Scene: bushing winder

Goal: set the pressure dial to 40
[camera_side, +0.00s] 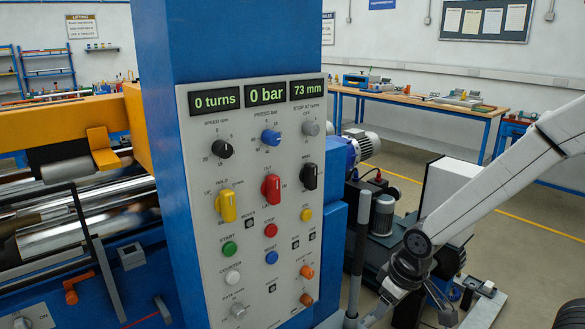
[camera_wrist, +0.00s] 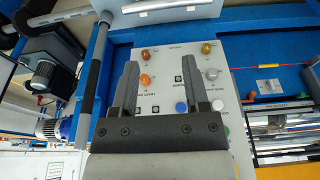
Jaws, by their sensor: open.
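The pressure dial (camera_side: 271,137) is a blue knob under the label "PRESS bar", in the upper middle of the grey control panel (camera_side: 205,130). The exact mark it points at is too small to read. The green display (camera_side: 265,92) above it reads "0 bar". My gripper (camera_wrist: 164,68) is open and empty, its two dark fingers apart in front of the panel's lower part in the wrist view. The pressure dial does not show in the wrist view. In the side view my arm comes in from the right, and my fingers cannot be made out clearly.
Close around the dial are the black speed knob (camera_side: 222,149), the grey stop knob (camera_side: 310,128), the red knob (camera_side: 270,187), the yellow knob (camera_side: 227,204) and a black knob (camera_side: 309,176). Buttons fill the panel below. A motor (camera_side: 383,215) stands right of the column.

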